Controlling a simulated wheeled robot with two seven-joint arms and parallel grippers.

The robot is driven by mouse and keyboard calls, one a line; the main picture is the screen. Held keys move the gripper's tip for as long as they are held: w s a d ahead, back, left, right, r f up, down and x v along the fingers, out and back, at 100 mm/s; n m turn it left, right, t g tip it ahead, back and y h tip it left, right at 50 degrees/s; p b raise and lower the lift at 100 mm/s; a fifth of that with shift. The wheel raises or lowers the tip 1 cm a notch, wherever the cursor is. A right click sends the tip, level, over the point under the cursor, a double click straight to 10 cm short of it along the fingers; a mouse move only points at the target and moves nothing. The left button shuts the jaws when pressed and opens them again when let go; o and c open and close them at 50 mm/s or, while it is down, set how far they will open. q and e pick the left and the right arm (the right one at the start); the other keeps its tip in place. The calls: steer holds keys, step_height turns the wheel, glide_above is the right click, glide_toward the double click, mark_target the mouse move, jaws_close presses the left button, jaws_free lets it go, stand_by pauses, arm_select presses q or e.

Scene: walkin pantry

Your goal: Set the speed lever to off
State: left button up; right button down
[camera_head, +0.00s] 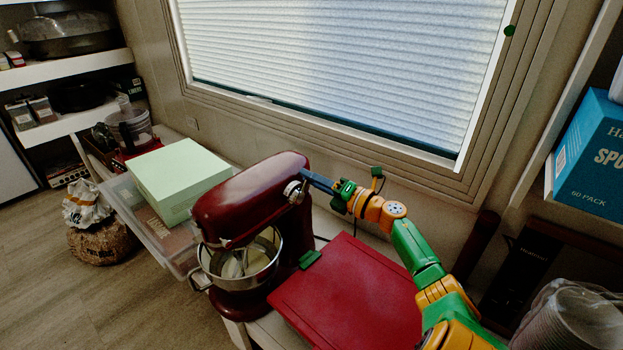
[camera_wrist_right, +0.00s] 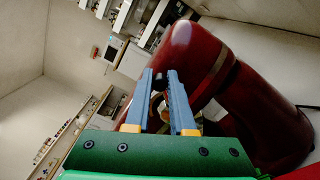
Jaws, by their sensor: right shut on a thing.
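The dark red stand mixer (camera_head: 238,203) stands with its head over a steel bowl (camera_head: 262,262). A round silver fitting (camera_head: 293,191) shows on the side of its head. My right gripper (camera_head: 306,177) reaches in from the right, its blue fingers at the mixer head beside this fitting. In the right wrist view, the gripper (camera_wrist_right: 163,80) is shut on a small dark knob (camera_wrist_right: 158,79), which I take for the speed lever; the red mixer (camera_wrist_right: 255,95) is close on the right. The fingers hide most of the lever, so its setting cannot be read. My left gripper is not in view.
A red board (camera_head: 350,292) lies right of the mixer, under my right arm. A pale green box (camera_head: 180,178) sits on a clear bin (camera_head: 150,222) to the left. A blue box (camera_head: 592,160) is on the right shelf. The window is behind.

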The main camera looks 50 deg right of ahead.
steer(key=c, duration=0.8)
jaws_free()
steer(key=shift+s, duration=0.15)
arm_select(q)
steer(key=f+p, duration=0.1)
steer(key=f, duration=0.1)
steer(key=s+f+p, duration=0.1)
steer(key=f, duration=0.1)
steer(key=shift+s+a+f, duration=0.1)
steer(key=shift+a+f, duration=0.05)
arm_select(e)
steer(key=s, duration=0.6)
steer(key=shift+s+d+f, duration=0.15)
steer(key=shift+s+d, duration=0.25)
